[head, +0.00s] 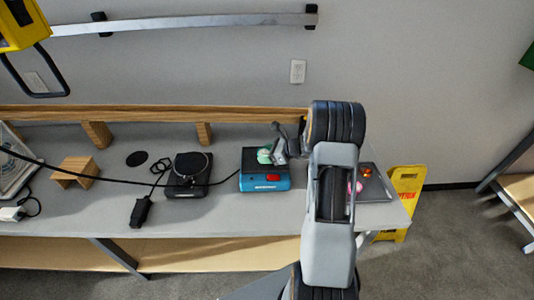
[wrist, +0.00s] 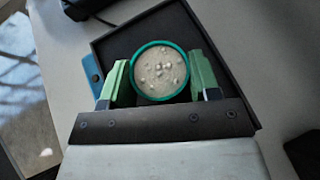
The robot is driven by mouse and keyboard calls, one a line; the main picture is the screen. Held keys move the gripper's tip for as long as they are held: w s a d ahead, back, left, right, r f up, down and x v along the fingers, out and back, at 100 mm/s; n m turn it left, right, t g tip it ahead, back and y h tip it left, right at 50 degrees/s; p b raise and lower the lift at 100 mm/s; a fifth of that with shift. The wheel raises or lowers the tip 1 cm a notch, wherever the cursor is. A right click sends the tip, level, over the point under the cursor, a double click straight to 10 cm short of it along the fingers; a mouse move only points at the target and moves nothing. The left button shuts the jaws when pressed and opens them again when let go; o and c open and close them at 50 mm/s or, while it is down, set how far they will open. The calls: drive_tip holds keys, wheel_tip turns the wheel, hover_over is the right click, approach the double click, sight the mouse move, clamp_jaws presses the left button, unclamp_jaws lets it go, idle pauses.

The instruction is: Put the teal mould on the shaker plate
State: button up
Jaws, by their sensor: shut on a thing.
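The teal mould (wrist: 160,71) is a round cup with a teal rim and a pale, lumpy fill, seen from above in the wrist view. My gripper (wrist: 161,77) is shut on it, with a green finger on each side. The mould is over the black top of the shaker plate (wrist: 115,50); I cannot tell whether it touches. In the head view the shaker (head: 265,183) is a blue box with a black top and a red spot on its front. My gripper (head: 279,154) and the mould (head: 264,156) are at its top, partly hidden by the arm.
A black round-topped device (head: 189,172) with a cable stands left of the shaker. A wooden stand (head: 76,170) is farther left. A grey tray (head: 374,184) with small coloured items lies to the right, partly behind my arm. A wooden ledge (head: 150,113) runs along the back.

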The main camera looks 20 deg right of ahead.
drive_tip(key=shift+f, duration=0.2)
drive_tip(key=o, duration=0.9)
drive_tip(key=shift+o, duration=0.2)
drive_tip(key=shift+r, duration=0.1)
